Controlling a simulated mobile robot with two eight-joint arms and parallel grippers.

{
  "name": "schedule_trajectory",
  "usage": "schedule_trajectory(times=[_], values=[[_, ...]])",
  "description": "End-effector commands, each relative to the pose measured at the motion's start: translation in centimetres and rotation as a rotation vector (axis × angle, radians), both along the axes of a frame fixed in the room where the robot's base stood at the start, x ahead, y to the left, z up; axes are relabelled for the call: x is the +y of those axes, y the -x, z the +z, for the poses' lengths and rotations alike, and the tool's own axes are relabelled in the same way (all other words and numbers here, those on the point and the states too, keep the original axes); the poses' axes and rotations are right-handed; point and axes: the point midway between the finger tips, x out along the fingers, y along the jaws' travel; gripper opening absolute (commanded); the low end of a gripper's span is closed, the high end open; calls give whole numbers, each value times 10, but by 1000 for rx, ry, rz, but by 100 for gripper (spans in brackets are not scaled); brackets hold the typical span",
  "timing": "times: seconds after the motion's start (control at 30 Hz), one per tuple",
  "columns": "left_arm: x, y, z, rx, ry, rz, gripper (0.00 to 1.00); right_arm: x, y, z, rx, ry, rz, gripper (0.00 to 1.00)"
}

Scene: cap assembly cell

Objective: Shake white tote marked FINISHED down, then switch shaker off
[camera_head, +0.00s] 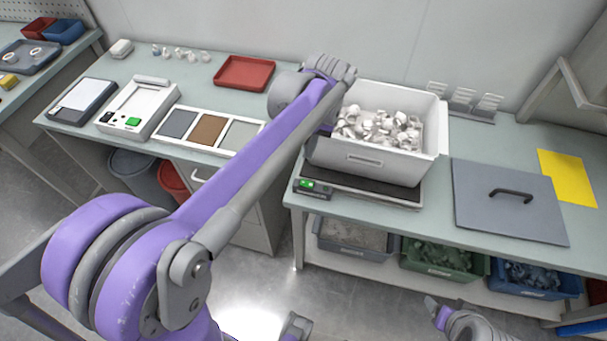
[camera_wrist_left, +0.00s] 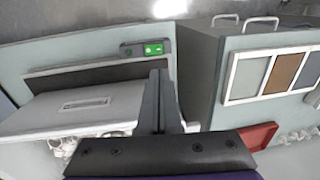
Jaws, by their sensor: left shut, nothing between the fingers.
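The white tote (camera_head: 372,160) stands on the dark shaker plate (camera_head: 400,193) and is heaped with small white caps (camera_head: 380,128). No FINISHED mark is readable. The shaker's control box (camera_head: 300,191) has a bright green part and sits at the plate's front left corner; it also shows in the left wrist view (camera_wrist_left: 128,50). My left arm reaches across to the tote's left side. In the left wrist view my left gripper (camera_wrist_left: 158,74) is shut and empty, beside the tote wall (camera_wrist_left: 60,112). My right gripper (camera_head: 438,311) is low at the front; its jaws are unclear.
A grey lid (camera_head: 475,205) with a dark handle lies right of the shaker, near a yellow sheet (camera_head: 567,177). Bins (camera_head: 355,240) sit on the shelf below. On the left bench are a red tray (camera_head: 244,73), a three-panel tray (camera_head: 208,131) and a white device (camera_head: 138,106).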

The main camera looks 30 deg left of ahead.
Motion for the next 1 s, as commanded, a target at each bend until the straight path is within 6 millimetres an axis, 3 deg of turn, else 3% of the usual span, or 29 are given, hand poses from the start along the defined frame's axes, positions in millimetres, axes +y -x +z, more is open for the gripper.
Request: schedule_trajectory(times=[0.3, 0.5, 0.7, 1.0], values=[[8, 2, -68, 0, 0, 1, 0, 0, 1, -7, 3, 0, 0, 67], [12, 3, -102, 0, 0, 1, 0, 0, 2, -10, 4, 0, 0, 67], [14, 3, -119, 0, 0, 1, 0, 0, 2, -11, 4, 0, 0, 67], [14, 4, -121, 0, 0, 0, 0, 0, 2, -11, 4, 0, 0, 67]])
